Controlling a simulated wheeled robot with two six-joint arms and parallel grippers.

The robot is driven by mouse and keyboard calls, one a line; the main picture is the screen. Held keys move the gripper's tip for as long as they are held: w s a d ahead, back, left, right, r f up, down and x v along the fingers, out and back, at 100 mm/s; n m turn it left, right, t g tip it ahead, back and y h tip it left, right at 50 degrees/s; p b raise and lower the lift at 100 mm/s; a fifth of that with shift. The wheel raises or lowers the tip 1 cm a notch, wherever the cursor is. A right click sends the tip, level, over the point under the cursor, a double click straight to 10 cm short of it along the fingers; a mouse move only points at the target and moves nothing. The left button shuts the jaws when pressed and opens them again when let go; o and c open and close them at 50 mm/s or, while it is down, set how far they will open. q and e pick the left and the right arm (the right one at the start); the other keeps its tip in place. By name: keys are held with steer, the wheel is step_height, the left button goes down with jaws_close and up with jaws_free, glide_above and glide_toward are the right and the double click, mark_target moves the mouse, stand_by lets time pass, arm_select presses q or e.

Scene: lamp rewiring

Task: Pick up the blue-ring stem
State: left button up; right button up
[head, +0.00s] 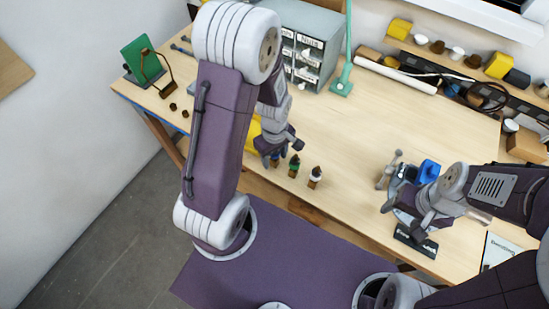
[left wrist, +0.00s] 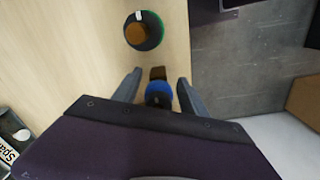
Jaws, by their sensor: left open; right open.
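The blue-ring stem (left wrist: 158,92) stands on the wooden table near its front edge. In the left wrist view it is between the two fingers of my open left gripper (left wrist: 157,82), with a gap on both sides. In the head view my left gripper (head: 275,156) mostly hides this stem. A green-ring stem (head: 294,165) stands just to the right of it and also shows in the left wrist view (left wrist: 143,30). My right gripper (head: 398,203) is open over the table's right part, near a blue object.
A white-ringed stem (head: 315,177) stands right of the green one. The blue object (head: 429,170) and a dark labelled block (head: 416,241) are by my right gripper. A drawer cabinet (head: 308,45) and a green lamp base (head: 342,87) stand behind. The table's middle is clear.

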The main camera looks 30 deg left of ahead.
arm_select(q)
steer(key=shift+w+f, duration=0.1)
jaws_close()
